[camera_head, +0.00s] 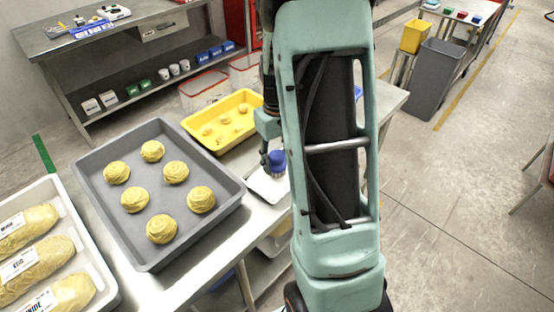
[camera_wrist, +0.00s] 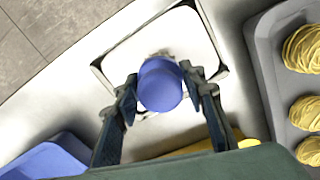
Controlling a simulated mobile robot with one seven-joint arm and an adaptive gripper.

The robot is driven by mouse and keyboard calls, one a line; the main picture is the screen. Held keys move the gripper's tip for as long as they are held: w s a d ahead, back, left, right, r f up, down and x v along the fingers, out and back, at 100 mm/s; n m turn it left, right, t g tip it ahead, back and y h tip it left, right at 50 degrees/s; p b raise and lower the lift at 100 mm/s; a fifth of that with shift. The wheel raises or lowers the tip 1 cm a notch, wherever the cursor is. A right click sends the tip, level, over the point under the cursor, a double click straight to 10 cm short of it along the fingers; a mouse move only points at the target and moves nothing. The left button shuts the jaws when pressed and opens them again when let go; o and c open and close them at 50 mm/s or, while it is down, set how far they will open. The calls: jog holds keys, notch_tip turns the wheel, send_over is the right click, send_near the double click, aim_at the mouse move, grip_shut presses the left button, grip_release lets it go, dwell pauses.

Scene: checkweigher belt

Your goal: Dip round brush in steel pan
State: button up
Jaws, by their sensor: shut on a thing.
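My gripper (camera_wrist: 161,92) is shut on the blue handle of the round brush (camera_wrist: 160,84), which shows from above in the wrist view. In the head view the round brush (camera_head: 277,160) stands roughly upright over the small steel pan (camera_head: 262,188), partly hidden by my arm. The steel pan (camera_wrist: 112,72) lies on the metal table, with the brush over its inside. The brush's lower end is mostly hidden, so I cannot tell whether it touches the pan's bottom.
A grey tray (camera_head: 226,206) with several dough swirls lies left of the pan. A yellow tray (camera_head: 190,124) with small pieces lies behind it. A white tray (camera_head: 108,262) with wrapped loaves is at far left. A blue container (camera_wrist: 50,158) is near the pan in the wrist view.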

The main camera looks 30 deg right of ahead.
aim_at(277, 154)
jog(key=shift+f+b, duration=0.45)
jog(key=shift+f, duration=0.1)
dwell(1.4)
jog(key=shift+r, duration=0.1)
jog(key=shift+r+p, duration=2.5)
jog(key=shift+r, duration=0.95)
